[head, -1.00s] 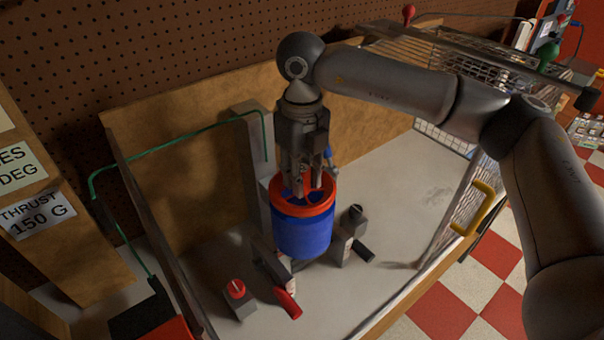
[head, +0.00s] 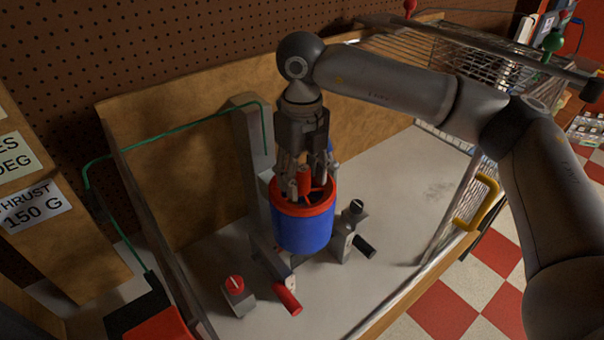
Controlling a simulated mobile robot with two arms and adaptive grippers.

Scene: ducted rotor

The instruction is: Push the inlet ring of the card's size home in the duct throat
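The blue duct (head: 302,232) stands upright on its stand at the middle of the bench. A red inlet ring (head: 316,206) sits at the duct's top rim; I cannot tell whether it is fully seated. Inside the ring there are red parts, partly hidden by my fingers. My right gripper (head: 303,190) points down over the ring's opening, with its fingertips at or just inside it. Whether the fingers are open or touch the ring is hard to see. My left gripper is out of view. The cards (head: 36,207) at the left edge read "THRUST 150 G" and a cut-off "DEG".
A red-topped knob box (head: 238,293) and a red-handled clamp (head: 287,297) stand in front of the duct. A black-handled clamp (head: 357,240) is on its right. A grey post (head: 250,155) rises behind. A wire-mesh guard with a yellow handle (head: 478,204) borders the right.

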